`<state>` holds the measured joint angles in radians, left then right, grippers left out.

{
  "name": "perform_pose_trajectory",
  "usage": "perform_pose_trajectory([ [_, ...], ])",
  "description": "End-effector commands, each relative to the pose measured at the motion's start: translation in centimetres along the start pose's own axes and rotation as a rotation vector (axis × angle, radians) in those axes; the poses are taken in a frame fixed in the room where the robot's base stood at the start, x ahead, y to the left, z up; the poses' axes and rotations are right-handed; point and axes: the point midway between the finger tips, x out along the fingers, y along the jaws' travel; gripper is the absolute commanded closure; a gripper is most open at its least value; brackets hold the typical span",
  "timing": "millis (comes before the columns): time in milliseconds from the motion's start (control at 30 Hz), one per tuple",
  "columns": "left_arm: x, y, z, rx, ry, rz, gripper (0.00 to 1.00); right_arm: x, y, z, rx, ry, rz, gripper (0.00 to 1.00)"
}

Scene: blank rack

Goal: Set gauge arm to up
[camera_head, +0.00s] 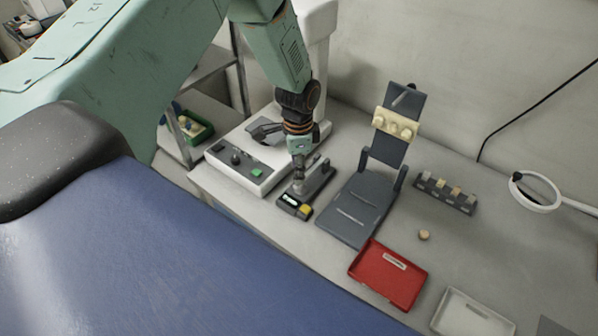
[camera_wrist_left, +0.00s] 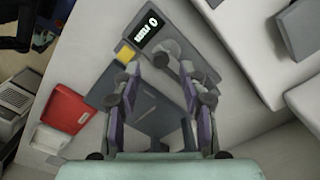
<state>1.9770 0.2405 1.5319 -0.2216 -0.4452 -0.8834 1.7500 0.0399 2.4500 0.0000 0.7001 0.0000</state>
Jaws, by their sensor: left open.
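The gauge (camera_head: 295,206) is a small dark device with a lit display and a yellow button on its near end, standing on the bench. In the left wrist view its lit display (camera_wrist_left: 152,27) is at the top, with the yellow button beside it. A grey round-ended part, which looks like the gauge arm (camera_wrist_left: 165,50), lies just beyond the fingertips; its exact tilt is hard to tell. My left gripper (camera_head: 299,172) points down over the gauge. In the wrist view its fingers (camera_wrist_left: 160,85) are apart with nothing held between them. My right gripper is not in view.
A white machine with a control panel (camera_head: 240,167) stands left of the gauge. A dark folding stand (camera_head: 358,208) is close on the right. A red tray (camera_head: 390,276), a white tray (camera_head: 470,318), a block rack (camera_head: 446,193) and a ring lamp (camera_head: 536,196) lie further right.

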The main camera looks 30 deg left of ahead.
Motion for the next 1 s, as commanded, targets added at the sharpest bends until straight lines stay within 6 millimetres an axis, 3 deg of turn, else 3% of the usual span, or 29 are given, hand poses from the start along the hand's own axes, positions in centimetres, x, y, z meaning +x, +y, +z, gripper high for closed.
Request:
perform_pose_trajectory([
  [200,2.2,-0.1,-0.1,0.001,0.000,-0.001,0.57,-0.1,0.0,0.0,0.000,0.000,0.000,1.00],
  [533,2.5,-0.2,-0.2,0.002,0.001,-0.001,0.57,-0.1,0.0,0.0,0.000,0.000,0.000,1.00],
  [1000,2.5,-0.1,-0.1,0.001,0.001,0.000,0.97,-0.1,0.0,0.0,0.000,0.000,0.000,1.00],
])
